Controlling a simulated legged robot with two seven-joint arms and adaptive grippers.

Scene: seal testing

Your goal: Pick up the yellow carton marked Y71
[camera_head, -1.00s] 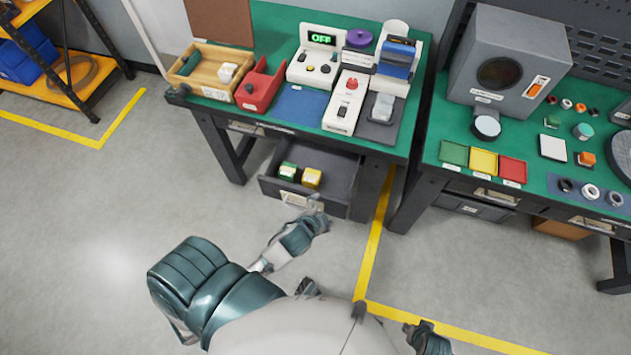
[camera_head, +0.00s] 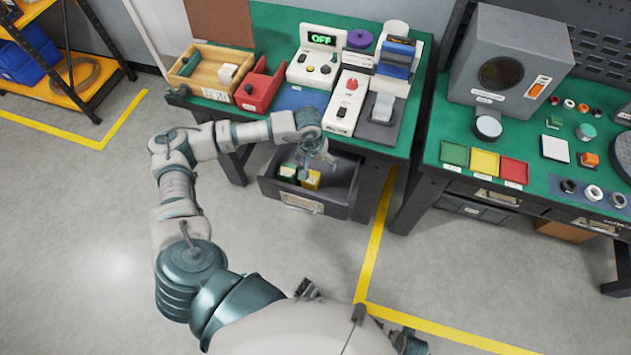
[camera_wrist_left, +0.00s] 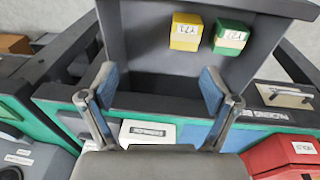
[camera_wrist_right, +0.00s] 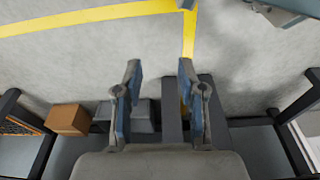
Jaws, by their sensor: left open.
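The yellow carton (camera_head: 312,181) stands in the open drawer (camera_head: 338,196) beside a green carton (camera_head: 287,172). My left gripper (camera_head: 317,163) is over the drawer, above the yellow carton, and partly covers it in the head view. In the left wrist view the yellow carton (camera_wrist_left: 186,33) and green carton (camera_wrist_left: 230,37) show white labels on top, too small to read surely. My left gripper (camera_wrist_left: 158,86) is open and empty there, with the cartons beyond its fingertips. My right gripper (camera_wrist_right: 160,82) is open and empty, away from the drawer above the floor.
The green bench (camera_head: 256,118) overhangs the drawer's back, carrying a red bin (camera_head: 259,88), a wooden tray (camera_head: 212,70) and test devices. A second bench (camera_head: 447,123) stands at the right. Free room lies in the drawer right of the cartons.

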